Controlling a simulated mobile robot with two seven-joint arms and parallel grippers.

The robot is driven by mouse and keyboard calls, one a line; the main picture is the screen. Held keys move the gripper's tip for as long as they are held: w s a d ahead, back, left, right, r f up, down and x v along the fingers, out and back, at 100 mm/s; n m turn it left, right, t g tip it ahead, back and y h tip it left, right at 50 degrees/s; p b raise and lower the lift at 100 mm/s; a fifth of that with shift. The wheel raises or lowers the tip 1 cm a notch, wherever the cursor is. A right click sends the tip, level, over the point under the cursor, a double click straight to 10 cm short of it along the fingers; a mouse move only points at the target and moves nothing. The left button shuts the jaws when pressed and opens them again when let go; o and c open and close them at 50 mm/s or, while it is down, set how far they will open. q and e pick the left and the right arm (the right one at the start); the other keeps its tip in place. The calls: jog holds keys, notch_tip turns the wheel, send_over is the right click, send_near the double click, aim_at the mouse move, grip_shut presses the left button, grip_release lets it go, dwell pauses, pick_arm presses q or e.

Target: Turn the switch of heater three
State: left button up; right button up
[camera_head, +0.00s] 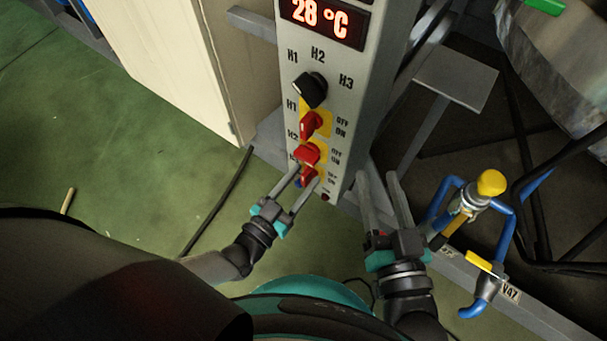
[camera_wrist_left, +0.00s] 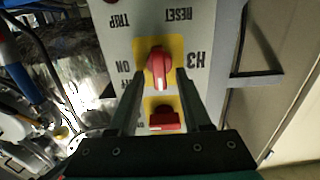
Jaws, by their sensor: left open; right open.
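The heater three switch is a red knob on a yellow plate (camera_head: 309,177), the lowest of three on the grey control panel (camera_head: 337,125). In the left wrist view the knob (camera_wrist_left: 158,66) sits beside an upside-down H3 label, its handle nearly upright in the picture. My left gripper (camera_head: 300,177) is open at this knob, with one finger on each side. In the left wrist view its fingertips (camera_wrist_left: 160,76) flank the knob; I cannot tell whether they touch it. My right gripper (camera_head: 379,178) is open and empty, to the right of the panel.
Above are the red H2 (camera_head: 307,153) and H1 (camera_head: 311,124) switches, a black selector knob (camera_head: 310,89) and a display (camera_head: 325,19) reading 28 °C. Blue pipes with a yellow-knobbed valve (camera_head: 490,183) stand right of my right gripper. Green floor (camera_head: 130,130) lies open at left.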

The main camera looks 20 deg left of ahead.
pick_arm(q)
grip_shut()
dwell(0.5)
